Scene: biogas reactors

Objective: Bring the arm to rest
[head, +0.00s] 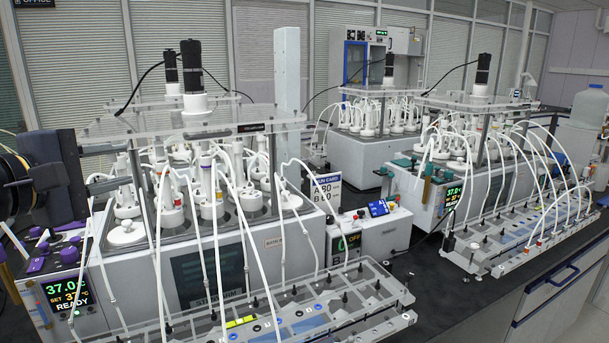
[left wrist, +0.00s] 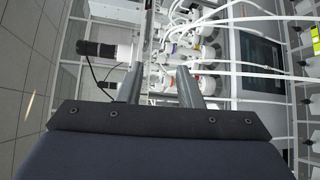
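My left gripper (head: 112,165) comes in from the left edge of the head view, its dark body beside the left reactor bath (head: 285,240). In the left wrist view its two grey fingers (left wrist: 158,80) stand apart with nothing seen held between them. Beyond the fingers are the white-capped bottles and tubes of the bath. I cannot tell whether the fingers touch anything. My right gripper is in neither view.
A clear lid (head: 250,117) with a black motor (head: 191,66) tops the left bath. White tubes run down to a clear front rack (head: 300,318). A second bath (head: 480,178) stands right. Some dark bench (head: 425,280) is clear between the racks.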

